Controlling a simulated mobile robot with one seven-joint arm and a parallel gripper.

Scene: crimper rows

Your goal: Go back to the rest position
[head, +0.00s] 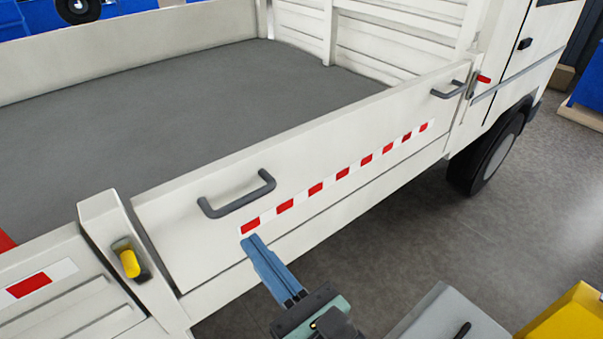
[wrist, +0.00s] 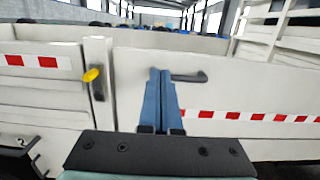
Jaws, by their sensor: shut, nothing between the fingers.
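My gripper (head: 253,242) has long blue fingers, and they are shut with nothing between them. In the head view it is at the bottom middle, in front of the truck's white side panel (head: 350,205), with its tips near the left end of the red and white strip (head: 315,189). In the wrist view the gripper (wrist: 160,72) points at the panel, just left of a grey handle (wrist: 189,77). I cannot tell whether the tips touch the panel.
A post with a yellow latch (head: 130,264) stands to the left. A second grey handle (head: 449,90) and a red-tipped latch (head: 483,79) are at the panel's right end. A wheel (head: 490,155) is beyond it. A yellow object (head: 567,315) is at lower right. Grey floor (head: 440,235) lies clear beside the truck.

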